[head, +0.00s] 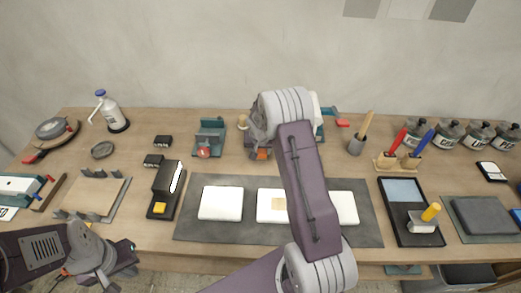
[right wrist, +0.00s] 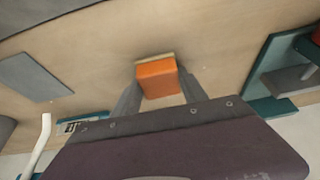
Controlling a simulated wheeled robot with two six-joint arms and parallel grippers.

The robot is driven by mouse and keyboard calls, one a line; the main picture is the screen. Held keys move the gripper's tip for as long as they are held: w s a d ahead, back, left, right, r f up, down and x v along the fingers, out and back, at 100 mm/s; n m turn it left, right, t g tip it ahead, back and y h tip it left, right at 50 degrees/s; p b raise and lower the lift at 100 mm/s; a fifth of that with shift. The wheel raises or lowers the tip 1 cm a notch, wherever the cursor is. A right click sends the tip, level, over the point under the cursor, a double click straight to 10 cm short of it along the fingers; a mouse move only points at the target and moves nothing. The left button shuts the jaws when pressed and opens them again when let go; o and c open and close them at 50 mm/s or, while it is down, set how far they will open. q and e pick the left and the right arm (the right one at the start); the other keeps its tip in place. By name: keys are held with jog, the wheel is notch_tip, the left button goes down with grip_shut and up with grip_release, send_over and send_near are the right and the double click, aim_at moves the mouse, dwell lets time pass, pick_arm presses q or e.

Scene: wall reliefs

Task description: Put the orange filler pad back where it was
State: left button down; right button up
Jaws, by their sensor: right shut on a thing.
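The orange filler pad (right wrist: 157,82) is a small block with a pale layer along one edge, held between the fingers of my right gripper (right wrist: 156,90) in the right wrist view. In the head view a bit of the orange pad (head: 262,154) shows below that gripper, behind the dark mat. I cannot tell whether the pad touches the table. My right forearm hides part of the mat and the white slabs. My left gripper (head: 126,258) is low at the left, by the table's front edge, and appears empty; its finger opening is unclear.
A dark mat (head: 190,227) carries white slabs; the middle slab (head: 265,204) has a beige square. A teal tool (head: 209,138) stands left of my right gripper. A brush cup (head: 356,146) and a pen stand (head: 398,161) are to the right. Bare table lies between.

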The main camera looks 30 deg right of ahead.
jog(key=o, duration=1.2)
jog(key=shift+f, duration=0.1)
jog(key=shift+r, duration=0.45)
jog(key=v, duration=1.2)
jog(key=s+a+f+n+g, duration=0.1)
jog(key=s+a+n, duration=0.1)
jog(key=s+a, duration=0.2)
jog(key=s+a+f+n+g+y, duration=0.1)
jog(key=s+a, duration=0.3)
jog(key=s, duration=0.6)
jog(key=s+a+f+n+y, duration=0.1)
jog(key=s+a+f+n, duration=0.1)
jog(key=s+a, duration=0.3)
jog(key=shift+s+a+f+n+g, duration=0.1)
jog(key=shift+s+n+g, duration=0.15)
jog(key=shift+s, duration=0.35)
jog(key=shift+s+f+n+g, duration=0.15)
jog(key=shift+s+n, duration=0.1)
jog(key=shift+s, duration=0.35)
